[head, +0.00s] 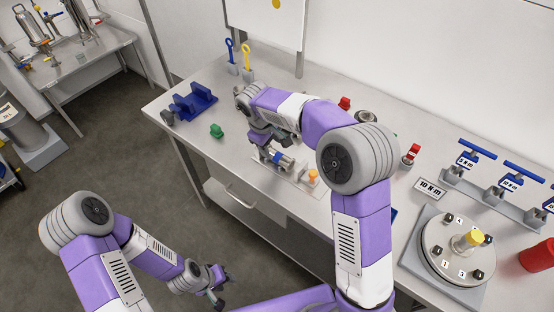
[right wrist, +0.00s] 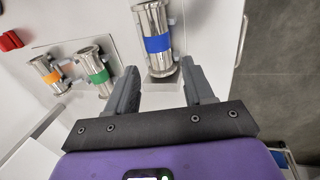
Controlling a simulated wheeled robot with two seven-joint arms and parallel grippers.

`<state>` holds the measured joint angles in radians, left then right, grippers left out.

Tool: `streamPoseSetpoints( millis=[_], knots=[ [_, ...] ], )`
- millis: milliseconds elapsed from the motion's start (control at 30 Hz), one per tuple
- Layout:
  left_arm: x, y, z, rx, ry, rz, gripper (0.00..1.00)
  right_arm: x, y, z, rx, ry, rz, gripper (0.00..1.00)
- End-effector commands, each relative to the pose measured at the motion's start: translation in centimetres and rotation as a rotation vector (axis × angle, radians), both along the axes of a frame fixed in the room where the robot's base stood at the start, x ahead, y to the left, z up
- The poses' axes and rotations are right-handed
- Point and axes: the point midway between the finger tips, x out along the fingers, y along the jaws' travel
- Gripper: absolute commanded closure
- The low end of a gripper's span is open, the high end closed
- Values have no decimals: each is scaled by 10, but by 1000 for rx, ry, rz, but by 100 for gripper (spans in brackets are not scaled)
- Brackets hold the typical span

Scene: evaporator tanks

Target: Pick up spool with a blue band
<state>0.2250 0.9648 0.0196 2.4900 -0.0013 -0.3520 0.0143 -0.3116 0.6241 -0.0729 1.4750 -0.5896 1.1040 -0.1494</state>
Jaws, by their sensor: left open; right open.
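The spool with a blue band (right wrist: 154,22) is a shiny metal cylinder with flanged ends, in the upper middle of the right wrist view. In the head view, the same spool (head: 283,160) lies near the table's front edge, partly hidden by my right arm. My right gripper (right wrist: 160,80) is open, and the spool's near end is just beyond and between its fingertips, with nothing held. In the head view, my right gripper (head: 262,139) is above and beside the spool. My left gripper (head: 216,284) is open and empty, low over the floor, away from the table.
A blue cradle (head: 193,103) and a green object (head: 216,131) stand left on the table. A bolted round flange (head: 451,268) stands at the right.

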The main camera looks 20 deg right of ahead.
Motion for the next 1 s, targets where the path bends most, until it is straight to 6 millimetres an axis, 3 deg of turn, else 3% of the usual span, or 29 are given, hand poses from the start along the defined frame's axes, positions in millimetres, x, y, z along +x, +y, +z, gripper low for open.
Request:
streamPoseSetpoints(
  millis=[367, 600, 867, 1000],
  knots=[
    [0, 0, -9, 0, 0, 0, 57, 4, -9, -34, 0, 2, -1, 48],
    [0, 0, -18, 0, 0, 0, 57, 8, -20, -69, 0, 2, -1, 48],
    [0, 0, -18, 0, 0, 0, 57, 9, -20, -73, 1, -1, 0, 48],
    [0, 0, -18, 0, 0, 0, 57, 9, -20, -73, 1, -1, 0, 66]
  ],
)
